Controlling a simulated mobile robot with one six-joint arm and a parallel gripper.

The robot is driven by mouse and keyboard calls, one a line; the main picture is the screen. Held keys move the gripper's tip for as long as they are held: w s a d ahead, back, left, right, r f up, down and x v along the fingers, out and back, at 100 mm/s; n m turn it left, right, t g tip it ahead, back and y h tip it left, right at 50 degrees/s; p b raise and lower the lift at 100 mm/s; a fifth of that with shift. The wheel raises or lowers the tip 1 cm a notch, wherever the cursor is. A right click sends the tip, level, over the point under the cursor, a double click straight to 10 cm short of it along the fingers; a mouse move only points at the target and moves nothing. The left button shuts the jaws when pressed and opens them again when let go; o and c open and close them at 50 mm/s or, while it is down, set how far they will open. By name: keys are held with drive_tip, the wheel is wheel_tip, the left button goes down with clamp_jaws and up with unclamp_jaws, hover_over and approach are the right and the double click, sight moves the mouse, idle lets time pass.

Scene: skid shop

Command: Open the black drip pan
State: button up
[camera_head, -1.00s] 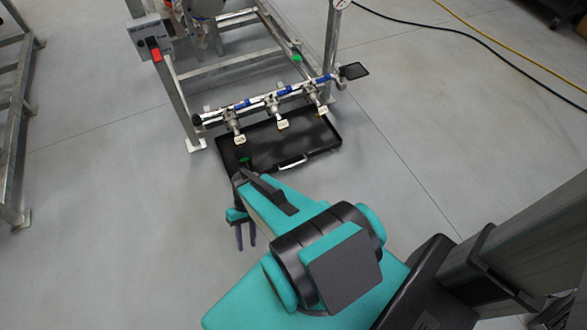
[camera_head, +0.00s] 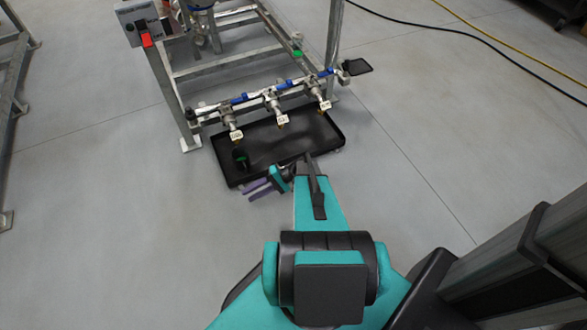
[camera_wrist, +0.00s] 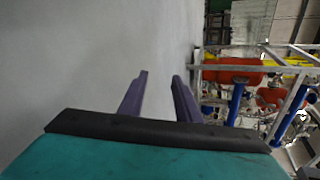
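The black drip pan (camera_head: 275,147) is a shallow rectangular tray on the floor below a row of valves in the head view. Its front rim is partly hidden behind my wrist, and no handle shows. My gripper (camera_head: 256,190) is just in front of the pan's front left edge, its purple fingers pointing left. I cannot tell whether it touches the rim. In the wrist view, my gripper (camera_wrist: 160,77) has its two fingers apart with nothing between them; the pan is not recognizable there.
A pipe with several tagged valves (camera_head: 277,108) crosses above the pan on a grey metal frame (camera_head: 168,85). A dark item with green (camera_head: 240,159) is at the pan's left. A small black tray (camera_head: 357,67) sits beyond.

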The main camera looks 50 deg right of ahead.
drive_tip(key=s+d+f+m+t+h+b, duration=0.1)
drive_tip(key=d+t+b, duration=0.3)
drive_tip(key=d, duration=1.1)
drive_tip(key=s+d+f+m+t+h+b, duration=0.2)
drive_tip(key=d+t, duration=0.5)
drive_tip(key=d, duration=0.9)
drive_tip(key=shift+s+f+m+t+h+b, duration=0.25)
drive_tip(key=shift+s+t+h+b, duration=0.2)
drive_tip(key=shift+h+b, duration=0.5)
drive_tip(key=shift+y, duration=0.35)
wheel_tip(320, 180, down, 8)
drive_tip(key=b, duration=0.2)
drive_tip(key=shift+b, duration=0.3)
drive_tip(key=shift+w+a, duration=0.15)
drive_tip(key=shift+w, duration=0.15)
drive_tip(key=shift+b+x, duration=1)
drive_tip(key=shift+x, duration=2.45)
